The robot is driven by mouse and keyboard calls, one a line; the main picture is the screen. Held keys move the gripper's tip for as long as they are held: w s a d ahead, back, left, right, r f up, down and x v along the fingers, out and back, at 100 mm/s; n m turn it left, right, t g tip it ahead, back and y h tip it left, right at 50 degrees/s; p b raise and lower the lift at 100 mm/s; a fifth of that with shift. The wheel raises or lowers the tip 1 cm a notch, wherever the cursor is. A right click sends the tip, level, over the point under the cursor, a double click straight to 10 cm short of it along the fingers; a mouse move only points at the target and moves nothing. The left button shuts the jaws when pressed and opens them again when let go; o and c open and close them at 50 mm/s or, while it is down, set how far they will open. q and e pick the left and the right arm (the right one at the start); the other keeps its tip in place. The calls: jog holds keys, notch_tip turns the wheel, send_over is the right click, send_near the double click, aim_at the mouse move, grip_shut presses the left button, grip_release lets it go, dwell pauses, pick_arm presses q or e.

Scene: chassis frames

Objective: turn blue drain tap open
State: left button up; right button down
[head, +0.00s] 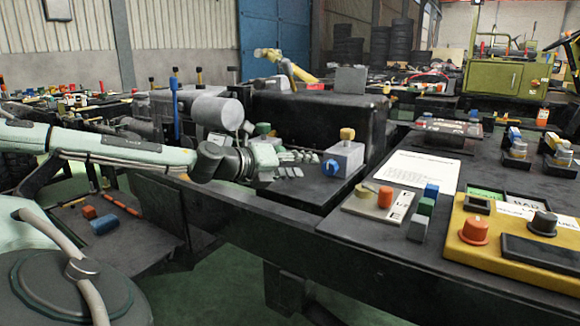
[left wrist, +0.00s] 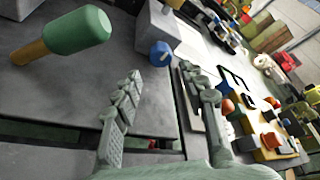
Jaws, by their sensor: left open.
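A round blue knob (head: 331,168), which looks like the blue drain tap, sits on the front face of a grey block (head: 345,158) with a yellow knob (head: 347,133) on top. The blue knob also shows in the left wrist view (left wrist: 160,53), ahead of the fingertips. My left gripper (head: 306,164) is open and empty, just left of the blue knob and apart from it. In the left wrist view its two fingers (left wrist: 164,76) are spread with the knob beyond the gap between them. My right gripper is not in view.
A green-headed, orange-stemmed part (left wrist: 78,32) stands left of the fingers in the left wrist view. An upright blue lever (head: 175,103) stands by a grey cylinder (head: 210,112). A yellow control box (head: 470,255) and a white sheet (head: 415,170) lie on the right bench.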

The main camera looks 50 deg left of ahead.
pick_arm(q)
jog(key=shift+v, duration=1.7)
